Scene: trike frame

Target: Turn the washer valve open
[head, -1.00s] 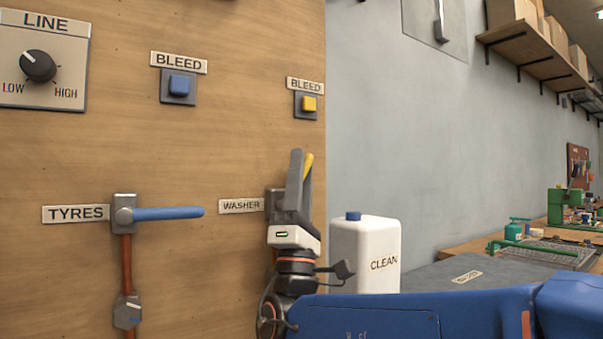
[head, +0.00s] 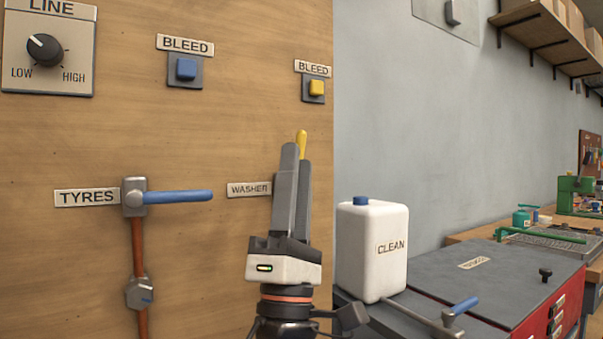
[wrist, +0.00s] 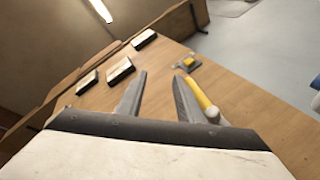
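The washer valve's yellow handle (head: 301,143) stands close to upright on the wooden panel, right of the WASHER label (head: 249,189). In the head view only its tip shows above my gripper (head: 297,156), which hides the valve body. In the wrist view the yellow handle (wrist: 203,97) runs along the outer side of the right finger, seemingly touching or very near it. The fingers of my gripper (wrist: 161,77) are apart there, with nothing seen between them.
The TYRES valve with a blue lever (head: 178,197) is to the left. A yellow BLEED button (head: 317,88) is above and a blue one (head: 186,69) is further left. A white CLEAN jug (head: 372,250) stands on the bench close to the right of my gripper.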

